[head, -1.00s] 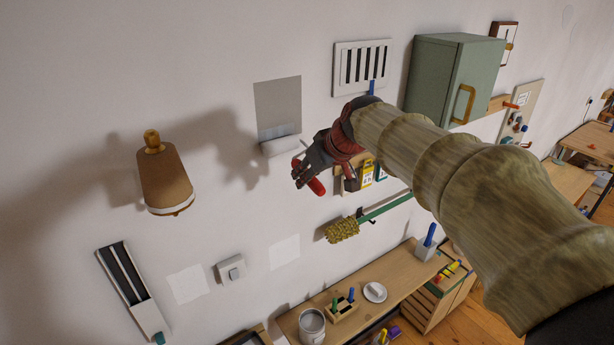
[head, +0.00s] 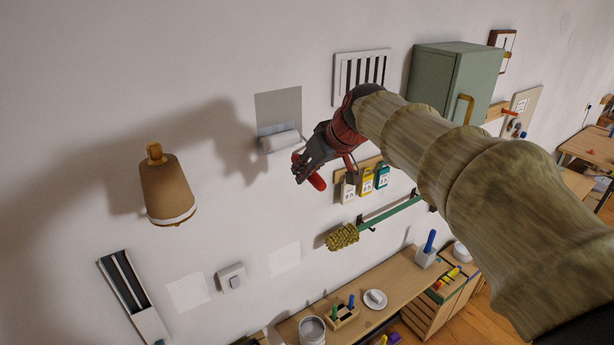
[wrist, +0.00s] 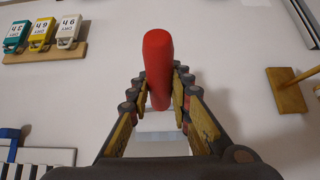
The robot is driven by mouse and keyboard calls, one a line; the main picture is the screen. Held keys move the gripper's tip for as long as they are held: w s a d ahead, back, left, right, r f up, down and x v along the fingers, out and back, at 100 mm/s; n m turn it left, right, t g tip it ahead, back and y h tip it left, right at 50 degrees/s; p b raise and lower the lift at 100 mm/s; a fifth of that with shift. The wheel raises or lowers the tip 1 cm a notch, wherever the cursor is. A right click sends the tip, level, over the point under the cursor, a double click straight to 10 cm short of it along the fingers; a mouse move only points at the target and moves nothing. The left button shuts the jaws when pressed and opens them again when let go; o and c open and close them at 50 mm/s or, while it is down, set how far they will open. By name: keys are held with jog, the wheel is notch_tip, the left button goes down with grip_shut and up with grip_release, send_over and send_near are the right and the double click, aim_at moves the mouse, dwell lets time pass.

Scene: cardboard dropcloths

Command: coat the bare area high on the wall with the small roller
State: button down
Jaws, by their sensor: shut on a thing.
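The bare area is a grey rectangle (head: 278,104) high on the white wall, with a paler bluish band along its lower part. The small roller has a white sleeve (head: 281,141) and a red handle (head: 317,181). The sleeve lies across the rectangle's lower edge; I cannot tell whether it touches the wall. My gripper (head: 308,172) is shut on the red handle, to the right of and below the grey rectangle. In the wrist view the red handle (wrist: 158,65) stands between the fingers of my gripper (wrist: 160,100). The sleeve is not clear there.
A slatted vent (head: 362,70) and a green cabinet (head: 440,85) are to the right. A tag rack (head: 340,178) and a yellow duster (head: 342,237) are below. A brown lamp (head: 167,190) juts out at left. The wall above the rectangle is clear.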

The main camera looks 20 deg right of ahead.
jog(key=shift+d+r+p, duration=1.5)
jog(key=shift+r+p, duration=1.7)
jog(key=shift+r, duration=3.7)
notch_tip(320, 180, down, 18)
jog(key=b, duration=1.6)
jog(key=shift+w, duration=0.45)
jog(key=shift+a, duration=0.1)
jog(key=s+b, duration=0.1)
jog(key=s+d+b, duration=0.1)
jog(key=s, duration=0.2)
jog(key=shift+s+d+b, duration=0.3)
jog(key=shift+s+b, duration=0.1)
jog(key=shift+a+f, duration=0.1)
jog(key=shift+a, duration=0.05)
